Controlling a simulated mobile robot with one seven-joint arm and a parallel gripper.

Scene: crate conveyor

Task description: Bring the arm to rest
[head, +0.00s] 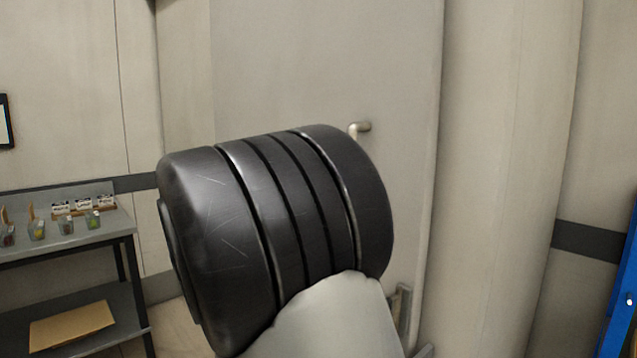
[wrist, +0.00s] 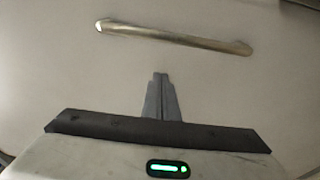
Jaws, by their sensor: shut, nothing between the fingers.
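My arm fills the middle of the head view, with a black ribbed joint and a pale link below it. My gripper (wrist: 161,80) shows in the wrist view, its two grey fingers together with nothing between them. It points toward a pale surface with a metal bar handle (wrist: 175,37). The fingertips are below the handle in the picture and appear apart from it. My gripper is not visible in the head view.
A grey door with a lever handle (head: 360,128) stands behind my arm. At the left is a shelf table (head: 60,243) with small containers on top and a cardboard piece (head: 72,325) on its lower shelf. A blue upright (head: 620,300) stands at the right edge.

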